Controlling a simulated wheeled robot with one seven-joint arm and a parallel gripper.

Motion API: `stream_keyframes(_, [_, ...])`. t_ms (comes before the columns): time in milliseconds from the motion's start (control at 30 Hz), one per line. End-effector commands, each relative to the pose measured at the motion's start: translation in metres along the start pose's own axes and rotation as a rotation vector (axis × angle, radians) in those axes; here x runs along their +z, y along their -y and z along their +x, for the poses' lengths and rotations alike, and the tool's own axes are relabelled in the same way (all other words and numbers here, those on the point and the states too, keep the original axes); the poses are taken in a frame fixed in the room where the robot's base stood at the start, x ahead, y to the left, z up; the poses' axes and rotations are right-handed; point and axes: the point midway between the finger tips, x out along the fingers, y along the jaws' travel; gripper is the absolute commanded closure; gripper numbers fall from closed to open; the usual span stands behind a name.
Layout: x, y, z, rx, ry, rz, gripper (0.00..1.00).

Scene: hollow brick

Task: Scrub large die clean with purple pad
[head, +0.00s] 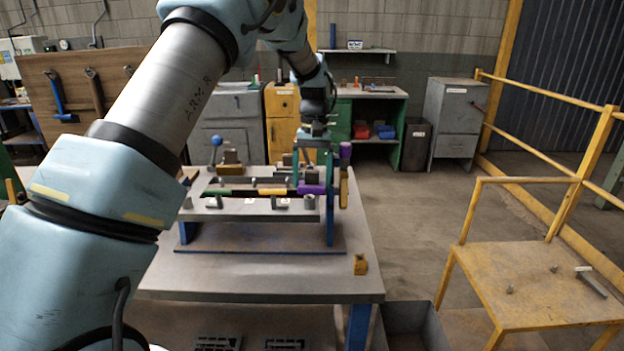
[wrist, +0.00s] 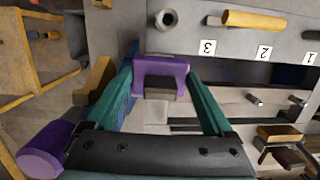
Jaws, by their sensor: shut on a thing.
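My gripper (head: 312,178) is at the right end of the raised bench fixture, with its green fingers pointing down. In the wrist view my gripper (wrist: 160,80) is shut on the purple pad (wrist: 160,67), a purple bracket with a dark grey underside. The pad also shows in the head view (head: 311,189). A pale grey block face lies just beyond the pad's dark side in the wrist view; I cannot tell whether they touch. Brass-topped dark blocks stand on the fixture, one at its back left (head: 230,160) and one in the wrist view (wrist: 280,135). I cannot tell which piece is the large die.
The raised fixture shelf (head: 240,211) carries numbered labels and coloured handles. The table front (head: 240,283) is mostly clear. A yellow cart (head: 530,285) stands right.

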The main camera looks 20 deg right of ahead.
Motion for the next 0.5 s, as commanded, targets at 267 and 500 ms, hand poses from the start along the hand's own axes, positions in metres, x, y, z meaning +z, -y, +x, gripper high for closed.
stream_keyframes(267, [-0.038,0.008,-0.021,0.037,-0.189,-0.041,0.65])
stream_keyframes(500, [-0.019,0.007,-0.019,0.038,-0.189,-0.041,0.66])
